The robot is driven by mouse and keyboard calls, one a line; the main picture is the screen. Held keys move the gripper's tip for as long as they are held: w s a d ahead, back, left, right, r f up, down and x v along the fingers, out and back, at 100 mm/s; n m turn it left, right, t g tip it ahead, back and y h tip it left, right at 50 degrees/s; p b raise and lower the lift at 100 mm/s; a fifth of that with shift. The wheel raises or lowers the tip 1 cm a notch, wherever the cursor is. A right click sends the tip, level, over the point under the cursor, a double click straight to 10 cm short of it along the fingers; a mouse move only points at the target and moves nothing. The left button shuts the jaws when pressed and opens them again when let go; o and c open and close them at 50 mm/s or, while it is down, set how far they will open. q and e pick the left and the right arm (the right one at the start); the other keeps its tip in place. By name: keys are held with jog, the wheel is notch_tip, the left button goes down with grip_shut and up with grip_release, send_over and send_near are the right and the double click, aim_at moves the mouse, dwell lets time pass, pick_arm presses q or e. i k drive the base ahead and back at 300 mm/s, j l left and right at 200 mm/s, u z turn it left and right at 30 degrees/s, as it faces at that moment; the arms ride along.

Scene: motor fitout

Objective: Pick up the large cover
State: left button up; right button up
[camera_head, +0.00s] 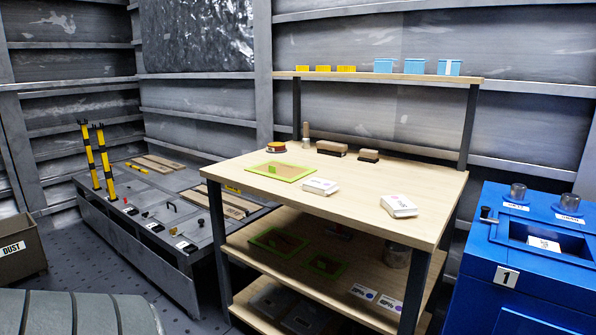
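I cannot tell for certain which thing is the large cover. A flat green-edged panel (281,171) with a brown middle and a small green handle lies on the wooden workbench (352,215), at its left. A similar green-edged panel (279,242) and a smaller one (325,266) lie on the shelf below. Flat grey pieces (303,318) lie on the lowest shelf, partly hidden. Neither of my grippers is in view.
Two white packages (398,205) (320,186) and brushes (331,149) are on the bench. Yellow and blue bins (449,67) line the upper shelf. A blue machine (530,262) stands right, a low grey platform (165,205) and a dust bin (20,247) left.

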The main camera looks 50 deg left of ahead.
aim_at(288, 173)
jog(key=i+u, duration=0.8)
jog(key=u, duration=1.25)
jog(key=j+z, duration=0.25)
jog(key=z, duration=0.2)
jog(key=j+z, duration=0.25)
jog(key=z, duration=0.2)
jog(key=j+z, duration=0.25)
jog(key=z, duration=0.2)
jog(key=k+j+z, duration=0.2)
jog(key=j, duration=0.15)
jog(key=j+z, duration=0.15)
jog(key=j, duration=0.25)
jog(key=k+j+z, duration=0.2)
jog(key=i+j, duration=0.05)
jog(key=j, duration=0.05)
